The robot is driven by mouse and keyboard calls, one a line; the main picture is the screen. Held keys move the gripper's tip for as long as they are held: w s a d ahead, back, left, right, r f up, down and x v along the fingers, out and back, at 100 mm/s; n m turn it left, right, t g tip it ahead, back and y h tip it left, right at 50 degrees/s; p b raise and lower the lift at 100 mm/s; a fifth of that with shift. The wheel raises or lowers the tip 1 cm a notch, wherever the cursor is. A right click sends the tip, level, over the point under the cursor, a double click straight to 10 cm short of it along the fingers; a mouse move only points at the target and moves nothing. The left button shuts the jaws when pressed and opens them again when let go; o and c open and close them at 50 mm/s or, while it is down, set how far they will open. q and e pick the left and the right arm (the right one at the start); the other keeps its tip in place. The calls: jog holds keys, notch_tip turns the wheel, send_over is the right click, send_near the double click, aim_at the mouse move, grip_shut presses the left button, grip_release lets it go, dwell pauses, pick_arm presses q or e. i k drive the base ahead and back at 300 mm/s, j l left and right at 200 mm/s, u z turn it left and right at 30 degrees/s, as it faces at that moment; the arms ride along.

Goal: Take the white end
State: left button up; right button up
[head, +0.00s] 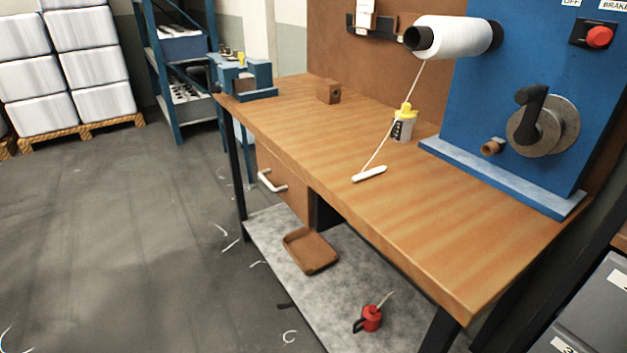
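A white end (369,174), a short white rod-like piece, lies on the wooden workbench (400,220) near its front edge. A thin white thread (384,143) runs from it up to a large white spool (453,37). The spool sits on a dark holder on the blue machine panel (490,90). The thread passes close to a yellow-capped bottle (404,122); I cannot tell if they touch. Neither of my grippers is in view.
A small brown block (328,91) and a blue vise (245,78) stand toward the bench's far end. A crank handle (535,105) projects from the panel. A brown tray (310,250) and a red oil can (371,318) sit on the lower shelf. The bench front right is clear.

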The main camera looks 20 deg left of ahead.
aim_at(374, 171)
jog(key=u, duration=0.1)
jog(key=z, duration=0.35)
jog(key=j+z, duration=0.2)
jog(key=z, duration=0.2)
jog(key=j+z, duration=0.25)
jog(key=z, duration=0.15)
jog(key=j+z, duration=0.35)
jog(key=k+j+z, duration=0.2)
jog(key=j, duration=0.2)
jog(key=j+z, duration=0.2)
jog(key=j, duration=0.25)
